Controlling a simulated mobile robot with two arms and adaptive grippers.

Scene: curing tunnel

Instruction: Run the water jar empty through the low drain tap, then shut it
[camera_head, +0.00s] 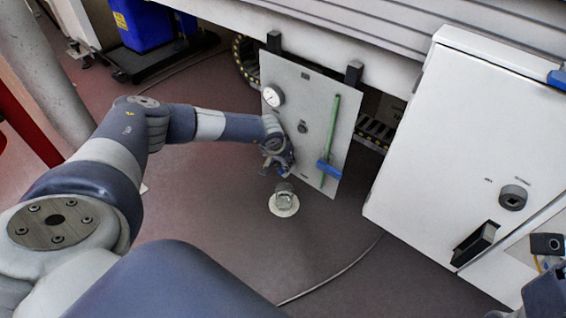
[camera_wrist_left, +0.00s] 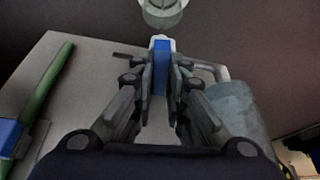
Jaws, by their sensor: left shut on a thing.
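The pale upright panel (camera_head: 312,92) stands left of the centre cabinet gap. My left gripper (camera_head: 278,158) is at its lower left edge. In the left wrist view, the fingers (camera_wrist_left: 161,75) are shut on a narrow blue part, apparently the drain tap handle (camera_wrist_left: 160,48). A grey translucent cylinder, likely the water jar (camera_wrist_left: 238,108), is right of the fingers, partly hidden by them. I cannot tell its water level or whether the tap is open. A clear cup (camera_head: 284,191) stands on the floor below; it also shows at the top of the wrist view (camera_wrist_left: 163,8). My right gripper's fingers are not visible.
A white cabinet (camera_head: 440,150) stands to the right. A cable (camera_head: 335,275) lies on the otherwise open floor in front.

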